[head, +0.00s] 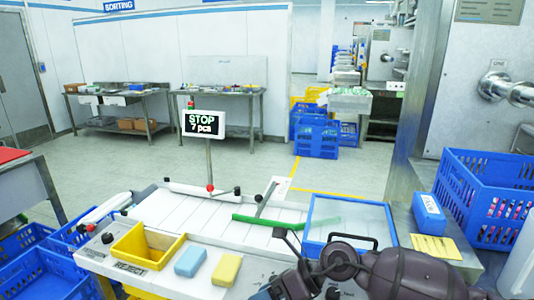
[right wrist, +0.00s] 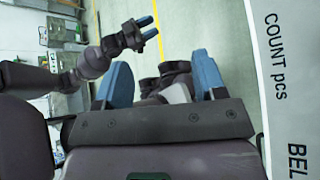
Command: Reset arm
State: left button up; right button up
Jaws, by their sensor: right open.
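My right gripper (right wrist: 160,66) shows in the right wrist view with its two blue fingers wide apart and nothing between them. In the head view my dark right arm (head: 395,270) reaches in from the lower right, in front of the dosing table's front edge; its fingertips cannot be made out there. Another gripper of mine, the left one (right wrist: 147,27), shows at the top of the right wrist view, its two blue fingers apart and empty. My left arm is not seen in the head view.
A white table (head: 190,220) carries a yellow reject bin (head: 138,256), blue block (head: 190,262), yellow block (head: 226,270), green bar (head: 286,221) and blue-framed panel (head: 350,218). A sign (head: 203,124) reads STOP 7 pcs. A blue crate (head: 470,205) stands right. A labelled panel (right wrist: 285,80) is close beside my right gripper.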

notch_tip(320, 180, up, 9)
jog(key=m+t+y, duration=0.7)
jog(key=m+t, duration=0.4)
jog(key=m, duration=0.3)
jog(key=d+f+m+t+h, duration=0.3)
jog(key=d+m+t+h, duration=0.1)
jog(key=d+m+h, duration=0.5)
jog(key=d+f+m+t+h, duration=0.35)
jog(key=d+m+h, duration=0.25)
jog(key=m, duration=0.5)
jog(key=s+d+f+m+g+h, duration=0.6)
jog(key=s+d+f+m, duration=0.3)
jog(key=d+f, duration=0.1)
jog(key=s+d+f+m+g+y, duration=0.1)
jog(key=s+f+m+g, duration=0.2)
jog(key=s, duration=0.5)
jog(key=s+d+f+g, duration=0.2)
jog(key=s+g, duration=0.3)
jog(key=s, duration=0.2)
jog(key=w+f+t, duration=0.6)
jog(key=f+t, duration=0.2)
jog(key=f, duration=0.2)
jog(key=shift+w+f+y, duration=0.3)
jog(key=shift+f+y, duration=0.05)
jog(key=shift+y, duration=0.05)
